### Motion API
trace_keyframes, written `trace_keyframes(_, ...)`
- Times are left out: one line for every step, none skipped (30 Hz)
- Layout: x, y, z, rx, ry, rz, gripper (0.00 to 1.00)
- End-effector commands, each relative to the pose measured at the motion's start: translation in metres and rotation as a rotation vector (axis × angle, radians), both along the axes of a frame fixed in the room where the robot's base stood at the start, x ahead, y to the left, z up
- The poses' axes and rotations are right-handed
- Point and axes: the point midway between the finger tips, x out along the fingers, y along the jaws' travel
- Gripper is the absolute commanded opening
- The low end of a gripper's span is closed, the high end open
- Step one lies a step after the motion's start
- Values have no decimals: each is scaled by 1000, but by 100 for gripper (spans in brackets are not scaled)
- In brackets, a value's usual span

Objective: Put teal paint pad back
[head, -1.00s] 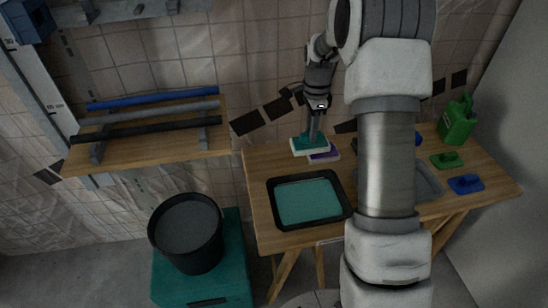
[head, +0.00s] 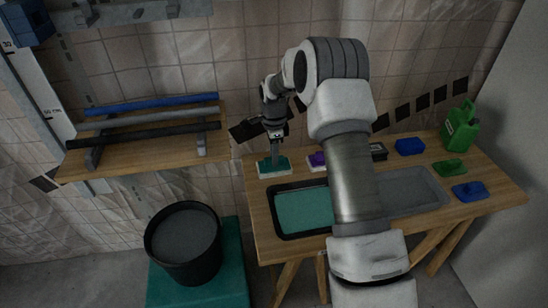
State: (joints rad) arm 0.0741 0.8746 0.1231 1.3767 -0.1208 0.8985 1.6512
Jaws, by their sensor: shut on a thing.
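The teal paint pad (head: 267,168), teal on top with a white lower edge, is at the back left corner of the wooden table. My gripper (head: 275,154) is shut on its upright handle from above. The pad is at or just above the table top; I cannot tell whether it touches. A black tray (head: 277,235) with teal paint in it lies in front of the pad. My arm covers the tray's right edge.
A purple pad (head: 317,159) sits right of the teal pad, partly behind my arm. A grey tray (head: 412,190), blue pads (head: 409,147) (head: 467,190), a green pad (head: 449,168) and a green jug (head: 461,127) stand further right. A shelf with rods (head: 150,152) and a black bucket (head: 184,245) are left.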

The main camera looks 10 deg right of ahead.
Motion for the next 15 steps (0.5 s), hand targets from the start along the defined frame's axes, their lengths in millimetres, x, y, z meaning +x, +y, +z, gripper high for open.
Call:
trace_keyframes(0, 0, -4, 0, 0, 0, 0)
trace_keyframes(0, 0, -3, 0, -1, 0, 0)
trace_keyframes(0, 0, -3, 0, -1, 0, 0)
trace_keyframes(0, 0, -2, 0, -1, 0, 0)
trace_keyframes(0, 0, -2, 0, -1, 0, 0)
trace_keyframes(0, 0, -2, 0, -1, 0, 0)
trace_keyframes(0, 0, -2, 0, -1, 0, 0)
trace_keyframes(0, 0, -3, 0, -1, 0, 0)
trace_keyframes(0, 0, -4, 0, -1, 0, 0)
trace_keyframes(0, 0, -5, 0, -1, 0, 0)
trace_keyframes(0, 0, -6, 0, 0, 0, 0)
trace_keyframes(0, 0, -7, 0, 0, 0, 31)
trace_keyframes(0, 0, -6, 0, -1, -1, 36)
trace_keyframes(0, 0, -6, 0, -1, -1, 41)
trace_keyframes(0, 0, -6, 0, 0, 0, 49)
